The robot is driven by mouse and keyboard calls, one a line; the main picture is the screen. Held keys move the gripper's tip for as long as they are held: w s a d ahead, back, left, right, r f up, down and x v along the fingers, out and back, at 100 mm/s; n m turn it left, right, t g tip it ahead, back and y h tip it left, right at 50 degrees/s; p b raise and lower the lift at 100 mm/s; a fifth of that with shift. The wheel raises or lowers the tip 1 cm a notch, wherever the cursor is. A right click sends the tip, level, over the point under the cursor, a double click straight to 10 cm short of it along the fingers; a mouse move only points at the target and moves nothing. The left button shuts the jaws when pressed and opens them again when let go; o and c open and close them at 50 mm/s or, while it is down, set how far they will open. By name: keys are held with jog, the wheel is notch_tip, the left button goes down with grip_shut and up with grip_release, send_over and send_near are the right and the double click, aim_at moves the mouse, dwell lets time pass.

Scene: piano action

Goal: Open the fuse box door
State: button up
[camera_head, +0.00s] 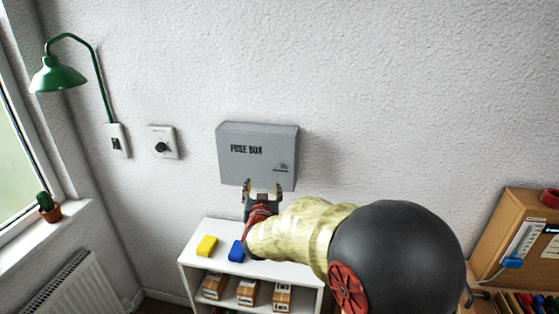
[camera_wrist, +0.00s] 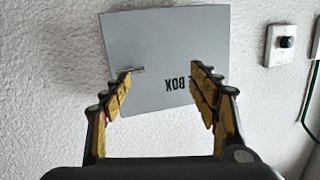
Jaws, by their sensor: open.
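The grey fuse box (camera_head: 240,167) is mounted on the white wall, with "FUSE BOX" in dark letters on its front. Its door looks shut. A small handle (camera_head: 282,168) sits at the lower right of the door. My gripper (camera_head: 263,186) is just in front of the box's lower edge, with its fingers apart and nothing between them. In the wrist view the fuse box (camera_wrist: 165,40) appears upside down beyond the open fingers. There the handle (camera_wrist: 131,71) shows close by the left finger; I cannot tell whether they touch.
Below the box stands a white shelf (camera_head: 207,230) with a yellow block (camera_head: 206,246), a blue block (camera_head: 236,251) and several small boxes inside. A dial plate (camera_head: 162,142) and a green lamp (camera_head: 58,75) are on the wall to the left. A wooden cabinet (camera_head: 500,222) stands at right.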

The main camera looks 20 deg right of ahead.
jog(key=w+d+m+h+p, duration=0.1)
jog(key=w+d+h+p, duration=0.1)
jog(key=w+d+h, duration=0.2)
jog(key=w+d, duration=0.3)
jog(key=d, duration=0.2)
jog(key=shift+m, duration=0.3)
jog(key=shift+c, duration=0.8)
grip_shut()
